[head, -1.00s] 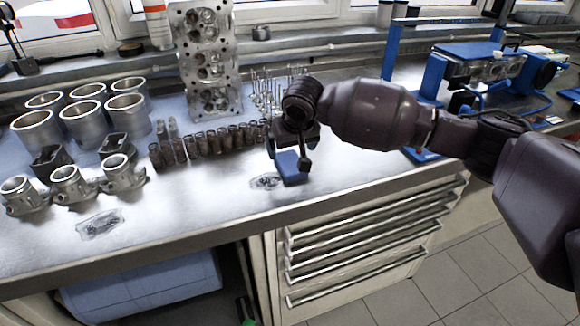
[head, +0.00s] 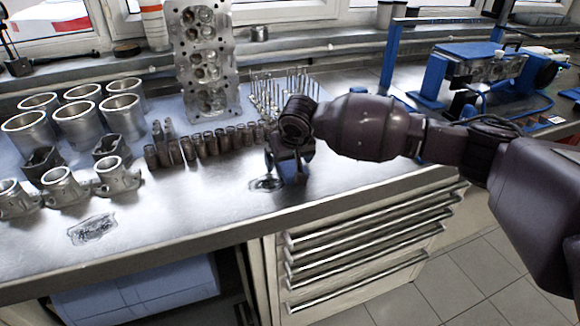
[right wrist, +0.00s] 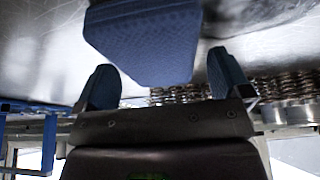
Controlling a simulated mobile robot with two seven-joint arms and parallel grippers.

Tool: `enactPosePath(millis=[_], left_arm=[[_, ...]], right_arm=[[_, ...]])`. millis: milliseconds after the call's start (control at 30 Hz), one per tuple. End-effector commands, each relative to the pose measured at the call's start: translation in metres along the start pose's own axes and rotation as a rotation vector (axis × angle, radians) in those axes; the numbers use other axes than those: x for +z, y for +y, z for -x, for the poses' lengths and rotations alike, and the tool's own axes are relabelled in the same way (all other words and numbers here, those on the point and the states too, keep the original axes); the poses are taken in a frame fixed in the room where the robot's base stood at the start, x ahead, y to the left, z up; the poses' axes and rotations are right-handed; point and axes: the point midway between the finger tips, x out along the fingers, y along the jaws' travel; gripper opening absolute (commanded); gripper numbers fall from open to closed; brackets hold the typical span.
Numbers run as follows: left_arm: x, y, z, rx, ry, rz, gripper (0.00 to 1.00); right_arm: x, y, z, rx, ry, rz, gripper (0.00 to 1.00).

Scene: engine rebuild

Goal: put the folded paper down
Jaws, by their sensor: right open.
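The folded paper is a blue, textured pad. In the right wrist view the folded paper (right wrist: 145,42) fills the top middle, near the metal bench top, with gaps between it and both fingertips. My right gripper (right wrist: 165,82) is open, its two blue-padded fingers spread to either side below the paper. In the head view my right gripper (head: 290,163) is low over the front of the bench and hides most of the paper. I cannot tell whether the paper's whole underside touches the bench. My left gripper is not in view.
The metal bench (head: 160,222) has a clear front strip. A dark smudged patch (head: 264,184) lies beside the gripper. A row of brown cylindrical parts (head: 205,145), upright valves (head: 280,92) and a cylinder head (head: 205,62) stand behind. Metal sleeves (head: 80,122) are at left, a blue stand (head: 432,80) at right.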

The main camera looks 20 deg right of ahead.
Motion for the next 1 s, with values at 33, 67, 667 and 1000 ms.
enactPosePath(millis=[33,67,667,1000], left_arm=[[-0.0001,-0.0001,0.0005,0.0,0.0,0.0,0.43],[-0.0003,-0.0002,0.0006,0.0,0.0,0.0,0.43],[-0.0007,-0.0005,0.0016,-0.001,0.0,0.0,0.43],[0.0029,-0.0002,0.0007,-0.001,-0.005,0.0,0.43]], right_arm=[[0.0,0.0,0.0001,0.0,0.0,0.0,0.96],[0.0,0.0,0.0001,0.0,0.0,0.0,0.96],[0.0011,0.0003,-0.0024,0.001,-0.001,0.0,0.47],[0.0014,0.0003,-0.0028,0.001,-0.003,0.0,0.39]])
